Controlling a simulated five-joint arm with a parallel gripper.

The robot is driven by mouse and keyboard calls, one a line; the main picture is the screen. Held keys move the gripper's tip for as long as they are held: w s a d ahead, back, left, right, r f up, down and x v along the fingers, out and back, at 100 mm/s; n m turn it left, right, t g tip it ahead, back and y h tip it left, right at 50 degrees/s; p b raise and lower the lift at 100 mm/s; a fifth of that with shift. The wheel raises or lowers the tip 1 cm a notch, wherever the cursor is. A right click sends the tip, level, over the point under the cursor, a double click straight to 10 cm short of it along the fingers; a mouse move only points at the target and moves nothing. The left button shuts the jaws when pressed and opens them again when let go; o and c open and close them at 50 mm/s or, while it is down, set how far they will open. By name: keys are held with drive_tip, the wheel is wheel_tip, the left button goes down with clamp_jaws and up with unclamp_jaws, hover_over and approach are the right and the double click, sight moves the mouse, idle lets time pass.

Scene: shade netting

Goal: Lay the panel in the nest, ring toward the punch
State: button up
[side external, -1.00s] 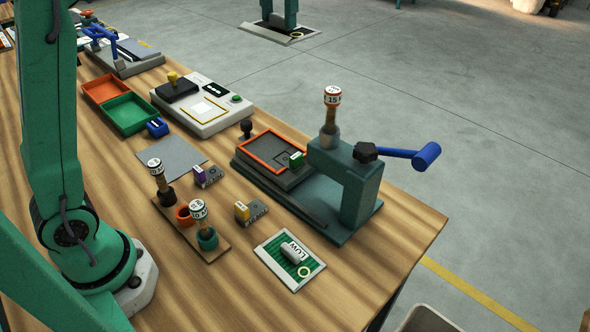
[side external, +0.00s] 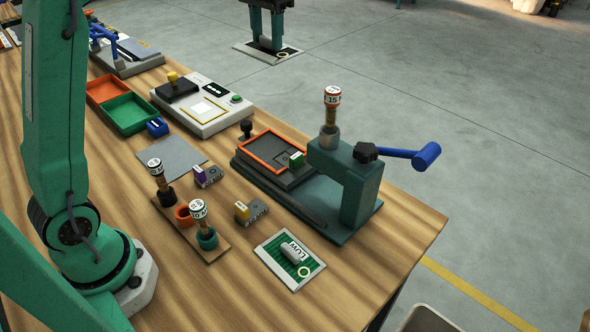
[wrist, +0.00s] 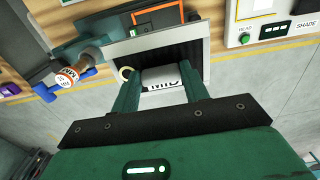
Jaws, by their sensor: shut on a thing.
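My gripper (side external: 268,22) is shut on a grey panel (side external: 250,49) and holds it up in the air, beyond the table's far edge in the side view. In the wrist view the panel (wrist: 160,53) sits between the fingers (wrist: 160,90), its white label partly hidden. Its pale ring (wrist: 125,73) is at the panel's left end; the ring also shows in the side view (side external: 283,54). The nest (side external: 268,150), a dark recess with an orange frame, is on the press base, empty. The punch (side external: 330,125), with an orange-and-white "15" cap, stands in the press head.
The press (side external: 355,185) has a blue handle (side external: 425,156) jutting right. Two capped punches stand in a wooden rack (side external: 205,240). A white device (side external: 205,105) and an orange and a green tray (side external: 130,114) stand behind.

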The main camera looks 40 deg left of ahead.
wheel_tip(320, 180, down, 20)
drive_tip(key=shift+f, duration=0.15)
idle(0.4)
drive_tip(key=shift+f, duration=3.2)
drive_tip(key=shift+f, duration=0.3)
drive_tip(key=o, duration=1.1)
drive_tip(key=shift+c, duration=0.2)
drive_tip(key=shift+r, duration=0.2)
wheel_tip(320, 180, up, 8)
drive_tip(key=shift+f, duration=0.25)
